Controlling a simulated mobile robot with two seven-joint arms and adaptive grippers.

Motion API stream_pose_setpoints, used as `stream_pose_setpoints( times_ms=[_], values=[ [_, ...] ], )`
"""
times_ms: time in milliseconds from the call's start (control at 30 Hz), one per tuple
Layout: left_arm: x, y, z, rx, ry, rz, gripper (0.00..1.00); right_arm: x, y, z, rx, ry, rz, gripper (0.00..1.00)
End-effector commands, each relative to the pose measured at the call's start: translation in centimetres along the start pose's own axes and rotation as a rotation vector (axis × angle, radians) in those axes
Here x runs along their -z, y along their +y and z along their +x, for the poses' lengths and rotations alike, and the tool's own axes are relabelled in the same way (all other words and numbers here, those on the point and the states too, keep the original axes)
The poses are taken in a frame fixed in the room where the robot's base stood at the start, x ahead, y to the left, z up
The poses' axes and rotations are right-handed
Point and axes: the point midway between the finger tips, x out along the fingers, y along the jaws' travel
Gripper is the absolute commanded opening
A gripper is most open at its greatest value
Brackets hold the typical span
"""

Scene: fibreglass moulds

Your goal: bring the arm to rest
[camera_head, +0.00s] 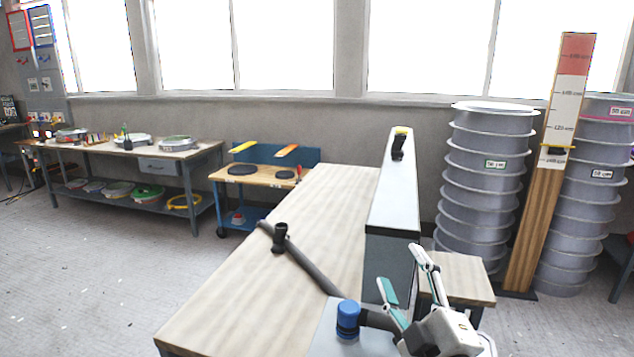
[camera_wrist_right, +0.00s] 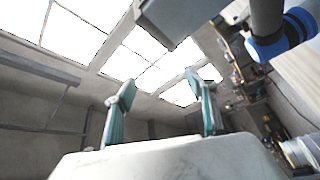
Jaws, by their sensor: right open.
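My right gripper (camera_head: 404,276) is in the lower right of the head view, beyond the right edge of the wooden worktable (camera_head: 215,305). Its two teal-padded fingers point up and stand apart, with nothing between them. In the right wrist view the open gripper (camera_wrist_right: 160,88) also shows empty fingers, with windows and wall behind them. My left gripper is not in view.
A grey box (camera_head: 393,205) stands along the table's right side. A small stool (camera_head: 458,280) and stacked grey rings (camera_head: 487,185) are behind. Open floor lies left.

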Motion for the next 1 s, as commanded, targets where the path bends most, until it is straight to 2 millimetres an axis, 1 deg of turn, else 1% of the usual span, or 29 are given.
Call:
stream_pose_setpoints(
  times_ms=[33,67,100,167,200,267,300,400,500,600,700,900,933,967,1000],
  values=[
    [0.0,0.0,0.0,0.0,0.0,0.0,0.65,-3.1,-1.5,-1.3,0.045,-0.091,0.022,0.56],
    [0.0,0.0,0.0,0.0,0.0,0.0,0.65,-4.8,-2.2,-2.1,0.069,-0.144,0.034,0.56],
    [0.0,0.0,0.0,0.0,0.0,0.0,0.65,-7.1,-3.3,-3.3,0.102,-0.216,0.048,0.56],
    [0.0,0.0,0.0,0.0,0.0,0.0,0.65,-10.4,-4.8,-5.4,0.153,-0.319,0.065,0.56],
    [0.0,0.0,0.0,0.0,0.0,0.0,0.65,-12.4,-5.8,-7.0,0.187,-0.387,0.075,0.56],
    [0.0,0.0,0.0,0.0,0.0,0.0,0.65,-15.3,-7.2,-9.6,0.238,-0.487,0.087,0.56],
    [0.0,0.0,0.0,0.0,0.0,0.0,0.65,-17.1,-8.1,-11.4,0.27,-0.551,0.094,0.56],
    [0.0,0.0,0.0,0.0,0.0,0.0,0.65,-20.4,-9.5,-15.6,0.338,-0.682,0.1,0.56],
    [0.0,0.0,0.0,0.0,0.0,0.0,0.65,-22.7,-10.5,-19.0,0.39,-0.78,0.103,0.56],
    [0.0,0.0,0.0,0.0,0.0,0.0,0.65,-24.4,-11.2,-21.9,0.433,-0.859,0.102,0.56],
    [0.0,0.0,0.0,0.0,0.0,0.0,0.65,-25.7,-11.7,-24.6,0.471,-0.928,0.099,0.56],
    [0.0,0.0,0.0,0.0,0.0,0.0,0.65,-27.7,-12.3,-29.6,0.54,-1.049,0.09,0.56],
    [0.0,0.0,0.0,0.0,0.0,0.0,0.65,-27.9,-12.4,-30.4,0.55,-1.068,0.088,0.56],
    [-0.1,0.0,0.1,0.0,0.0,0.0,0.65,-28.1,-12.9,-30.5,0.555,-1.066,0.096,0.56],
    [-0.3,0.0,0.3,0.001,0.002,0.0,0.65,-28.0,-14.1,-30.1,0.556,-1.044,0.117,0.56]
  ],
)
